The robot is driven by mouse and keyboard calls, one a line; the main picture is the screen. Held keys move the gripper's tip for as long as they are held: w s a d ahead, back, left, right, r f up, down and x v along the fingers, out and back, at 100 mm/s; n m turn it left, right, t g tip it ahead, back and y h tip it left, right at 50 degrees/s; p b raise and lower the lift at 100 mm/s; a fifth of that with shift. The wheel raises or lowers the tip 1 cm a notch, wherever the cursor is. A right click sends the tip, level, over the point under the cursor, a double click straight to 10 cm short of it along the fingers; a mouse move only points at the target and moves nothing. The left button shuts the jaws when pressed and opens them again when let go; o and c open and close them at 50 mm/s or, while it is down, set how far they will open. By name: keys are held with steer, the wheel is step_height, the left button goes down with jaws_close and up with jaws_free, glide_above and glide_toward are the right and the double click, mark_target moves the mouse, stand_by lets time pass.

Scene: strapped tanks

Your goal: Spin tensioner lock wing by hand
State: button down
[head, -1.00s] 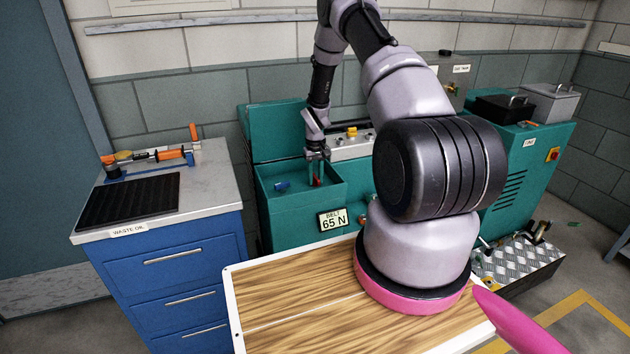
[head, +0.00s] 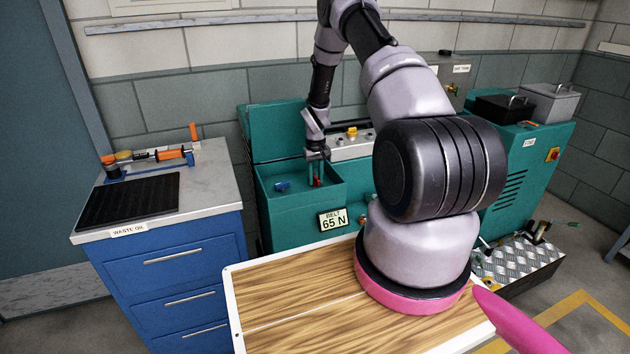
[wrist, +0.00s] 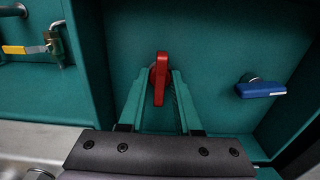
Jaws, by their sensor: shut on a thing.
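A red wing-shaped handle (wrist: 160,78) stands out from the teal panel in the middle of the wrist view. It shows as a small red piece in the head view (head: 317,182). My gripper (wrist: 161,82) has one teal finger on each side of the red wing and is shut on it. In the head view my gripper (head: 316,172) points down into the open teal bay. A blue handle (wrist: 260,89) on a round stub sits to the right in the wrist view, apart from my fingers. It also shows at the left in the head view (head: 282,186).
The teal machine (head: 300,217) carries a "BELT 65 N" sign (head: 333,219) on its front. A brass valve with a yellow lever (wrist: 25,49) is at the wrist view's upper left. A blue cabinet (head: 170,270) stands to the left, and a wooden-topped surface (head: 300,300) is in front.

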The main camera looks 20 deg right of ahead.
stand_by(0.3)
steer(key=n, duration=0.4)
steer(key=shift+n, duration=0.4)
steer(key=n, duration=0.4)
steer(key=shift+n, duration=0.4)
steer(key=n, duration=0.4)
steer(key=shift+n, duration=0.4)
